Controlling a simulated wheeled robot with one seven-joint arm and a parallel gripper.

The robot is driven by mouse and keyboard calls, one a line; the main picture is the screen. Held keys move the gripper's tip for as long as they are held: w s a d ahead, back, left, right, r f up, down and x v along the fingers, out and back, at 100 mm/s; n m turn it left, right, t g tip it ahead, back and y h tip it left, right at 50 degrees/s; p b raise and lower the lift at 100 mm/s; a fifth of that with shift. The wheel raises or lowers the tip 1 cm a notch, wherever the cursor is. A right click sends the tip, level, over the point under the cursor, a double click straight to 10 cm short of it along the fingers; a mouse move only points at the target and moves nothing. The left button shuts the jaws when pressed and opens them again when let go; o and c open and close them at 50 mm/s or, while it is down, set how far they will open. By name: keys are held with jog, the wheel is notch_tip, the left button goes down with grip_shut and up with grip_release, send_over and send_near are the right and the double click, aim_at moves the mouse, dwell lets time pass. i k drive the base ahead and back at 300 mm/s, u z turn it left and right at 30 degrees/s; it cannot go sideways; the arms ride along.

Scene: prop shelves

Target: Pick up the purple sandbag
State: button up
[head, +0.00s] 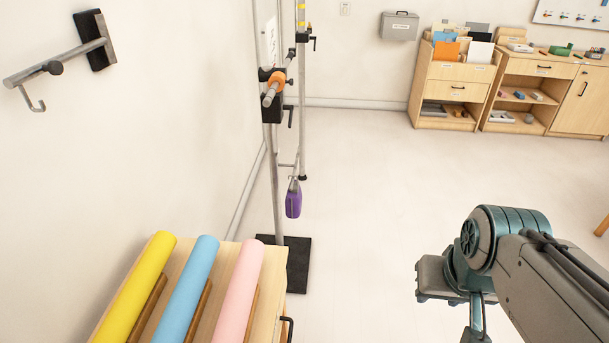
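The purple sandbag (293,204) hangs upright, by a loop or clip at its top, from the lower end of a metal pole stand (301,110) left of the middle. Below it are the floor and the stand's black base plate (296,262). My gripper (478,318) is at the lower right, well apart from the sandbag and nearer to me. It is partly cut off by the bottom edge, and its fingers do not show clearly. No object shows in it.
A wooden cabinet (274,262) at lower left bears yellow, blue and pink rolls. A metal bracket with a hook (40,75) juts from the left wall. Wooden shelves (452,92) stand at the back right. The floor between the stand and my arm is clear.

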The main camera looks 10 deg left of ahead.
aim_at(293, 200)
jog(key=i, duration=3.95)
jog(key=u, duration=3.75)
